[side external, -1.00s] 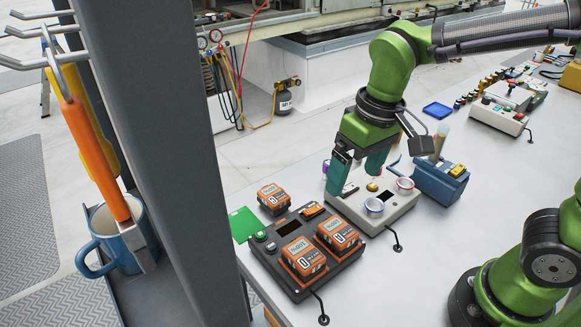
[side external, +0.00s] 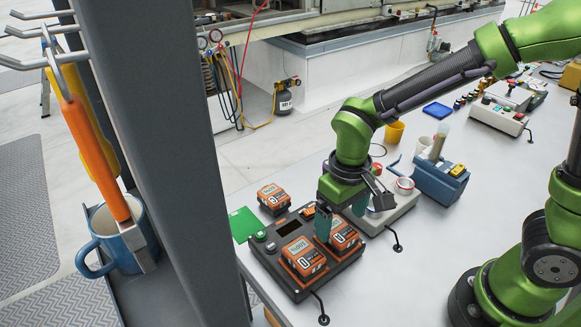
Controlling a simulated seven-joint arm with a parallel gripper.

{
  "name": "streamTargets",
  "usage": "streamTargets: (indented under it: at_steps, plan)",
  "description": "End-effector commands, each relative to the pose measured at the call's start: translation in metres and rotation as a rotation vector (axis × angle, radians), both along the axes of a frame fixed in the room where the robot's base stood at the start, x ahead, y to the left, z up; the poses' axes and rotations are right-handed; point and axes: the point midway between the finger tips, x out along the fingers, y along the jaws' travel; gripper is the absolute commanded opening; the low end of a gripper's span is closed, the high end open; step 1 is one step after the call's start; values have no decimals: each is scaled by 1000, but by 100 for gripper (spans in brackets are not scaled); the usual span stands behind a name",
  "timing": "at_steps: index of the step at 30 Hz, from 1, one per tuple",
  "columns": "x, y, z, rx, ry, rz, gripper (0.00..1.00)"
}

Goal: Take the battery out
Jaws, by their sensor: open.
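A dark charger base (side external: 271,261) sits on the near left part of the bench. Two orange and black batteries stand in it: a front-left battery (side external: 303,259) and a right battery (side external: 344,236). A third battery (side external: 273,198) lies on the bench behind the charger. My gripper (side external: 341,226) is open, pointing down, with its teal fingers at the right battery. One finger is on its left side, the other to its upper right. The fingers partly hide this battery, and I cannot tell whether they touch it.
A green card (side external: 242,224) lies left of the charger. A grey device (side external: 390,212) with tape rolls is close on the right, with a blue box (side external: 441,182) beyond it. A cable (side external: 321,306) runs from the charger's front.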

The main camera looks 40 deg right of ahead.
Motion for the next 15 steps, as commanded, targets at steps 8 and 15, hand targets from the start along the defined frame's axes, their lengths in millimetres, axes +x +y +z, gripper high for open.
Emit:
streamTargets:
  at_steps: [8,15]
  plan:
    - [6,-4,-37,-2,5,1,89]
    - [6,-4,-52,1,1,-1,89]
